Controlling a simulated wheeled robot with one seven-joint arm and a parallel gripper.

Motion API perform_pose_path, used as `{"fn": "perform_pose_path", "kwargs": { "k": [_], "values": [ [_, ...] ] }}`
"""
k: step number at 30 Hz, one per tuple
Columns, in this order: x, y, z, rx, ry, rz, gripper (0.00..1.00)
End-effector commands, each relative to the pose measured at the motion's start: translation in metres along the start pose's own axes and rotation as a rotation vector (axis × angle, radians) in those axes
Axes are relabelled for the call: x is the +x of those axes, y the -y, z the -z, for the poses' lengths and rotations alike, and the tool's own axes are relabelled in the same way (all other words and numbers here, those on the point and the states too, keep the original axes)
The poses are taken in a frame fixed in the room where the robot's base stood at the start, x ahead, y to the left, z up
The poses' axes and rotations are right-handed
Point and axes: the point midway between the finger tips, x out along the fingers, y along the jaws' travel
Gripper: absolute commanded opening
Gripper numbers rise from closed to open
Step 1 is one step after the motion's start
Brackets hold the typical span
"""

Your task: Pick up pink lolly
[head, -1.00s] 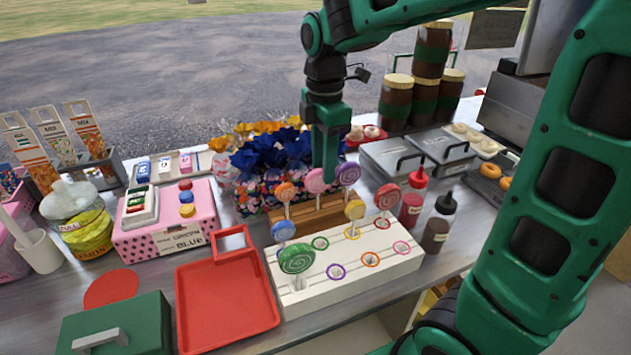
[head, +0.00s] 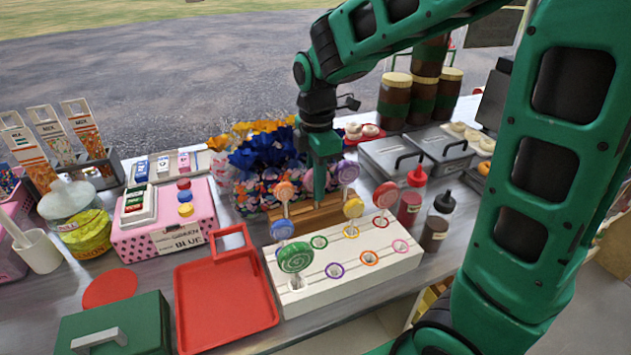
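The pink lolly, seen a second ago in the back row of the lolly stand, does not show clearly now. My gripper (head: 319,190) points down over its place and covers that spot. The fingers show edge-on, so I cannot tell whether they are open or shut, or touching the lolly.
Nearby stand a green lolly (head: 295,257), blue lolly (head: 282,230), yellow lolly (head: 353,208) and red lolly (head: 386,195). Sauce bottles (head: 437,222) are to the right. An empty red tray (head: 225,305) lies left. Wrapped sweets (head: 262,165) fill the space behind.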

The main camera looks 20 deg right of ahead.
Motion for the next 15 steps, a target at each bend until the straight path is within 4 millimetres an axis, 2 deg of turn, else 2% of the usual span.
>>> {"fn": "perform_pose_path", "kwargs": {
  "k": [10,15],
  "values": [
    [-0.001,0.000,0.000,0.000,0.000,-0.001,0.00],
    [-0.018,-0.001,0.000,0.000,-0.001,-0.005,0.00]
  ]
}}
